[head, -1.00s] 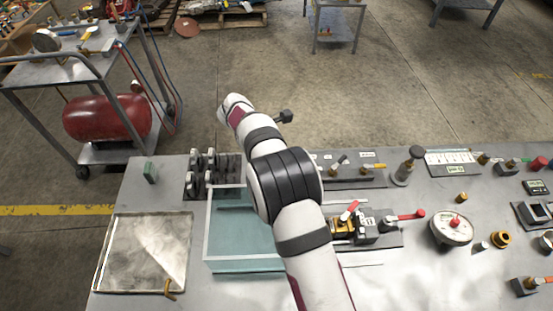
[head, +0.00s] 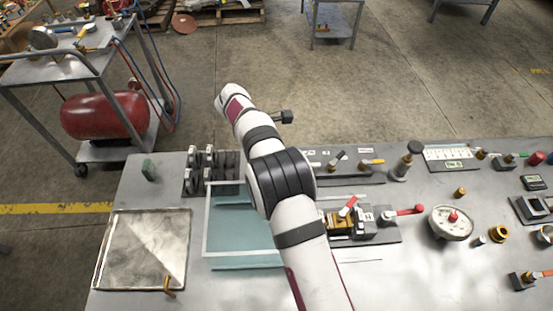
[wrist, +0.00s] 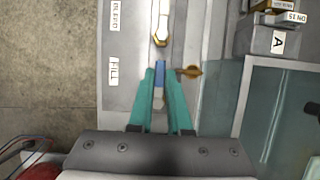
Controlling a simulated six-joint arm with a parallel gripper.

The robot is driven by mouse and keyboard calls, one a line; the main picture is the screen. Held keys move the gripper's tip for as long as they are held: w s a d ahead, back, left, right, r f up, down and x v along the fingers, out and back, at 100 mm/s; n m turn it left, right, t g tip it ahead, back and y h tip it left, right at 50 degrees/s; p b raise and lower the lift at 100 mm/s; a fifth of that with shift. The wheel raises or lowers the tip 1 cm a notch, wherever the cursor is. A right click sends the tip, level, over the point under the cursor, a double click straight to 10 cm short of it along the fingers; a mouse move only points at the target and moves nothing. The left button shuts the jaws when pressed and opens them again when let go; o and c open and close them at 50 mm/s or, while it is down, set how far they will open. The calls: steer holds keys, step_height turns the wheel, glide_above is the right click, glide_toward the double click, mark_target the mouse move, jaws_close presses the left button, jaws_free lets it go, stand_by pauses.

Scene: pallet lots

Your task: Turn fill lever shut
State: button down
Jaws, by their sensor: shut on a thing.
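The FILL label (wrist: 113,72) is on the grey panel in the wrist view. To its right is a blue lever (wrist: 160,72), which lies along the picture's vertical. My gripper (wrist: 163,76) has its two teal fingers on either side of this lever and is shut on it. The lever's lower part runs down between the fingers, and its pivot is not clear. In the head view my arm hides the gripper and this lever.
A brass fitting (wrist: 189,71) is close to the right finger. A glass tank (head: 235,225) and a metal tray (head: 145,250) stand on the bench.

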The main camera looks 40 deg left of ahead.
steer(key=c, duration=0.8)
jaws_free()
steer(key=shift+c, duration=0.2)
